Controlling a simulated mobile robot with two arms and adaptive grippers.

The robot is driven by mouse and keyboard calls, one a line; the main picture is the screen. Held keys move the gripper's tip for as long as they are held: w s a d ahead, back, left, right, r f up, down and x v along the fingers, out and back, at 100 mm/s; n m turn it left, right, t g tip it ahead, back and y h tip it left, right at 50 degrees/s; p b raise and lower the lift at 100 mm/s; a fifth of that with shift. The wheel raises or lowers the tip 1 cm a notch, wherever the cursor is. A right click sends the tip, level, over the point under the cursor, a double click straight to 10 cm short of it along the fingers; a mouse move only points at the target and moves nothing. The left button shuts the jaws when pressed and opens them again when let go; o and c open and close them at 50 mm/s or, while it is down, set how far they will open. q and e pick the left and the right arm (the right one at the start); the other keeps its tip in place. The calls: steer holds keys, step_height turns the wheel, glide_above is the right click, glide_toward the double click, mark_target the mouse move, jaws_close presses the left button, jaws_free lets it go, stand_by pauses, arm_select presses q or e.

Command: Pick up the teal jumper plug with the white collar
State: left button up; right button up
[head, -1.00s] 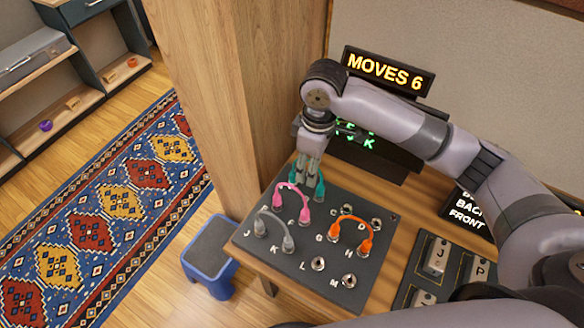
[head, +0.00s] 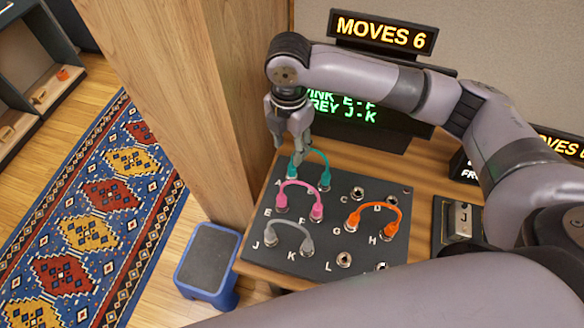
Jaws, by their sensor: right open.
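The teal jumper (head: 322,158) arches between the sockets at A and B, at the back left of the dark patch panel (head: 345,270). My right gripper (head: 291,149) is open and points down beside the jumper's left end, near A. The fingers partly overlap that end, and I cannot tell whether they touch it. The white collar is too small to make out clearly. My left gripper is not in view.
A pink jumper (head: 298,184) spans E-F, a grey one (head: 290,224) J-K, and an orange one (head: 372,202) G-H. Several empty sockets are at the right and front. A wooden post (head: 200,90) stands close left of my gripper. A blue stool (head: 207,262) is below.

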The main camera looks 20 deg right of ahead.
mark_target(292, 166)
step_height(292, 166, down, 4)
steer(key=f, duration=0.3)
steer(key=f+p, duration=0.1)
steer(key=shift+s+d+f, duration=0.15)
steer(key=shift+d, duration=0.1)
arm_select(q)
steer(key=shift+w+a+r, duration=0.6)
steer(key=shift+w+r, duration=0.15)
arm_select(e)
steer(key=shift+f, duration=0.4)
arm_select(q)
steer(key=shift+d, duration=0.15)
arm_select(e)
jaws_close()
